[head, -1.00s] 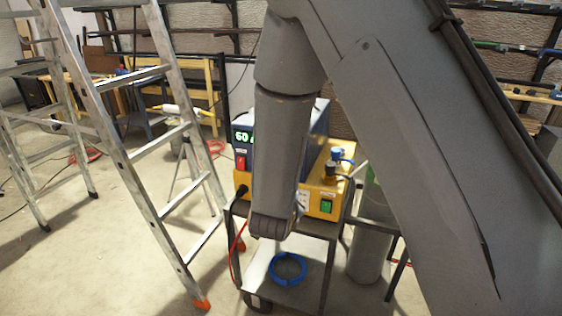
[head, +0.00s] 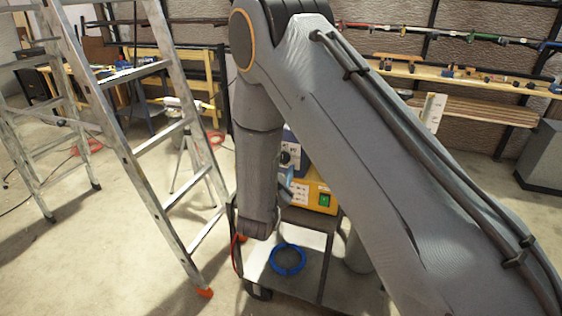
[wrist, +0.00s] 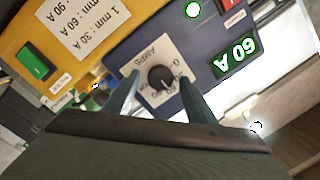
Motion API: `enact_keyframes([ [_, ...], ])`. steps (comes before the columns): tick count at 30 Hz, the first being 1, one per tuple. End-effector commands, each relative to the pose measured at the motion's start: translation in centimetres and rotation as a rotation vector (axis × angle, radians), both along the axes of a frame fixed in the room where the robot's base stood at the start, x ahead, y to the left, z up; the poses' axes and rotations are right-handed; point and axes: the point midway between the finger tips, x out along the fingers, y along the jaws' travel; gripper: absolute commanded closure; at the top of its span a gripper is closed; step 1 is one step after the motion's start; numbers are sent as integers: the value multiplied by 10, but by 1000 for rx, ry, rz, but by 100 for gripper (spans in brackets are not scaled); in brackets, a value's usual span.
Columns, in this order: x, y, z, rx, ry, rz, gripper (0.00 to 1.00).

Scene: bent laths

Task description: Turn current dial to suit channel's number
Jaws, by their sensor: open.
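The current dial (wrist: 161,78) is a black round knob on a white scale plate (wrist: 158,62), on the dark blue front panel (wrist: 125,42). My gripper (wrist: 160,80) is open, its two blue-grey fingers on either side of the knob with gaps visible. I cannot tell how deep they reach. A green display (wrist: 235,58) beside the dial reads 60 A, upside down in the wrist view. A white label (wrist: 88,28) on the yellow unit lists thicknesses with currents, including 1 mm : 30 A. In the head view the dial (head: 285,157) shows just right of my forearm, which hides the display.
A green switch (wrist: 34,62) sits on the yellow unit (head: 322,190). The machine stands on a cart (head: 318,240) with a blue hose coil (head: 288,259) on its lower shelf. An aluminium ladder (head: 150,140) stands close on the left. Open floor lies at the lower left.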

Motion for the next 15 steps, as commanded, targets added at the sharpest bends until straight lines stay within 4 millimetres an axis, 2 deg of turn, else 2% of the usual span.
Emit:
enact_keyframes([
  [10,5,-1,0,-1,0,0,49],
  [15,5,-1,0,-1,0,0,78],
])
